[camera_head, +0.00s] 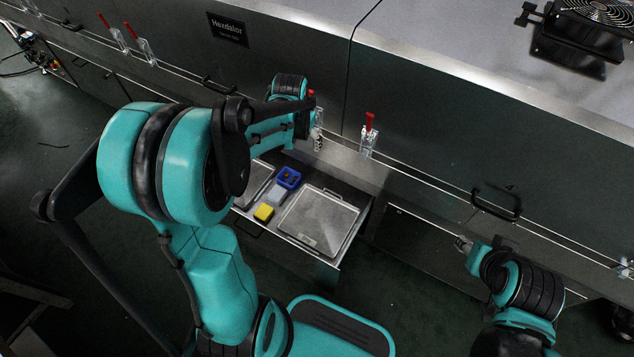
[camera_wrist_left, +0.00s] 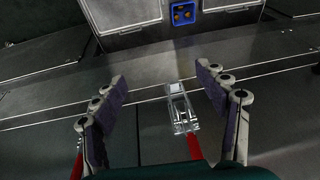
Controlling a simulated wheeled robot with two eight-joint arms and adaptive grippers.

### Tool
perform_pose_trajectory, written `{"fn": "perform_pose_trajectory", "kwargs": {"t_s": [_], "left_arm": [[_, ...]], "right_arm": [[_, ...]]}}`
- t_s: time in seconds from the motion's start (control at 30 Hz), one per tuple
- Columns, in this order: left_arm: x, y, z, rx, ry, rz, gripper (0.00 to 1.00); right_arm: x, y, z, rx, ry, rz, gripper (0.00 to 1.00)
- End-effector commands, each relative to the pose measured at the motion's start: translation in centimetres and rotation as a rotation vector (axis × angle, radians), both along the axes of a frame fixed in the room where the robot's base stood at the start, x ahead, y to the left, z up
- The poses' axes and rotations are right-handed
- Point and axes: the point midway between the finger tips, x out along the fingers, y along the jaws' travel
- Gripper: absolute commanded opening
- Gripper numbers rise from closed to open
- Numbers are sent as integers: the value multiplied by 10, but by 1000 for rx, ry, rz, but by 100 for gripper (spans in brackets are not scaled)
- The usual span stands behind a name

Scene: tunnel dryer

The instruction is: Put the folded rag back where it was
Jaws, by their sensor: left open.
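I cannot make out a folded rag for sure. In the open drawer (camera_head: 300,250) lie a small yellow block-like piece (camera_head: 264,212) and a pale grey-blue piece (camera_head: 277,193), too small to identify. My left gripper (camera_head: 317,141) hangs by the cabinet front, above the back of the drawer. In the left wrist view its fingers (camera_wrist_left: 160,75) are spread with nothing held, and a clear and metal toggle clamp (camera_wrist_left: 180,108) shows between and beyond them. My right gripper (camera_head: 463,244) is at the lower right, apart from the drawer; its fingers are too small to read.
The drawer also holds a blue box (camera_head: 288,177), which shows in the left wrist view (camera_wrist_left: 186,13), and a large metal lid or tray (camera_head: 318,220). A red-handled clamp (camera_head: 368,135) stands on the ledge. A black handle (camera_head: 497,205) sticks out at the right.

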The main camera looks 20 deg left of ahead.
Motion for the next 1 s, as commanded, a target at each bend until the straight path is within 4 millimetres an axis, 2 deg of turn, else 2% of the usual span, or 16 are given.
{"fn": "perform_pose_trajectory", "kwargs": {"t_s": [0.03, 0.2, 0.33, 0.5, 0.7, 1.0], "left_arm": [[-14, -16, 18, 0, -25, -4, 73], [-58, -58, 61, -12, -119, 4, 73], [-96, -86, 80, -30, -192, 8, 73], [-139, -113, 87, -61, -272, 12, 73], [-165, -127, 85, -87, -325, 16, 73], [-168, -129, 84, -92, -335, 18, 73]], "right_arm": [[0, 0, 0, 0, 0, 0, 40], [0, 0, 0, 0, 0, 0, 40], [0, 0, 0, 0, 0, 0, 40], [0, 0, 0, 0, 0, 0, 40], [0, 0, 0, 0, 0, 0, 40], [0, 0, 0, 0, 0, 0, 40]]}}
